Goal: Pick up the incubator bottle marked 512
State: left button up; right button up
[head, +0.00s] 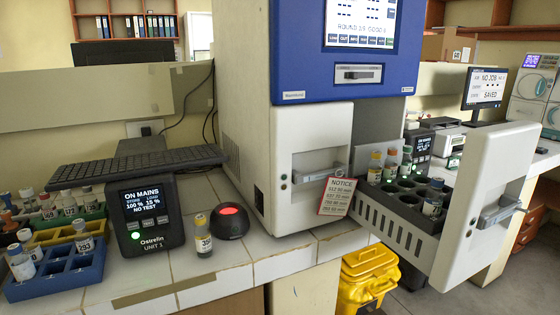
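The incubator drawer (390,222) stands pulled out at the right, its white front (480,215) facing right. Bottles stand in its dark rack: one with a yellow band (375,168), one with an orange-brown cap (391,163), another (407,160) behind them, and one (432,203) nearer the front. Their label numbers are too small to read, so I cannot tell which is marked 512. A lone yellow-banded bottle (203,238) stands on the tiled bench; its number seems to begin with 35. Neither of my grippers is in view.
The blue-and-white incubator (310,150) fills the middle, with a notice card (337,196) on its front. A black unit (151,215), a red-lit puck (230,221) and a blue rack (60,278) with bottles stand left. A yellow bin (369,275) sits below the drawer.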

aim_at(21, 264)
jog(key=z, duration=1.3)
jog(key=j+u, duration=0.15)
jog(key=u, duration=1.35)
jog(key=i+j, duration=0.1)
jog(key=j, duration=0.25)
jog(key=i+j, duration=0.1)
jog(key=j, duration=0.2)
jog(key=i+j, duration=0.1)
jog(key=j, duration=0.25)
jog(key=i+j, duration=0.1)
jog(key=j, duration=0.25)
jog(key=u, duration=0.05)
